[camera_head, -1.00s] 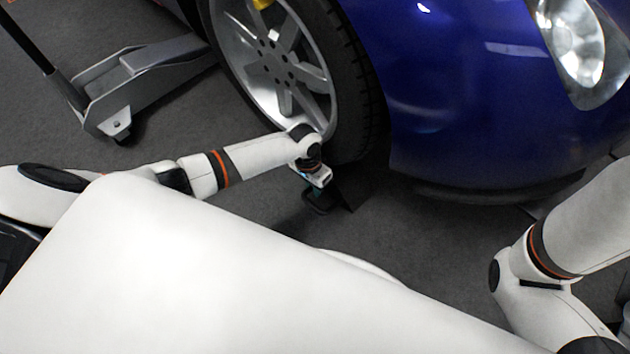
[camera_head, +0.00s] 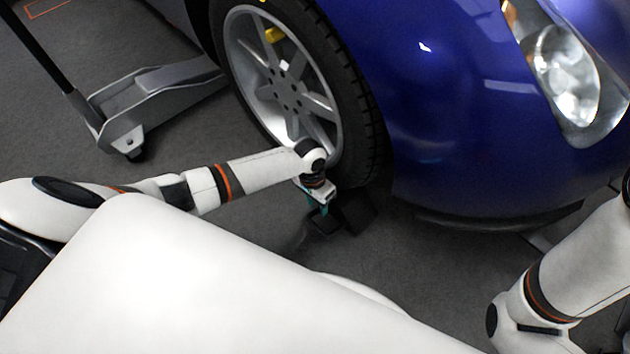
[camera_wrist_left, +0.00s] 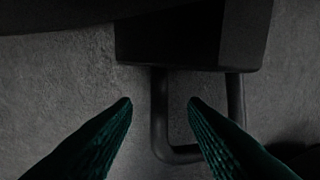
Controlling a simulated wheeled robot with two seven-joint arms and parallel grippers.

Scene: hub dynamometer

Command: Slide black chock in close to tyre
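The black chock (camera_head: 358,208) lies on the floor by the foot of the front tyre (camera_head: 366,150). The head view does not show clearly whether they touch. Its black loop handle (camera_head: 323,226) points toward my left arm. My left gripper (camera_head: 318,212) is at the handle, fingers pointing down. In the left wrist view its green-padded fingers (camera_wrist_left: 160,102) are open, with one side bar of the handle (camera_wrist_left: 160,125) between them and gaps on both sides. The chock body (camera_wrist_left: 190,38) is beyond the fingertips. My right gripper is out of view.
The blue car (camera_head: 460,110) overhangs the floor right of the tyre. A grey floor jack (camera_head: 160,95) stands at the left. Grey floor (camera_head: 420,265) is clear in front of the chock.

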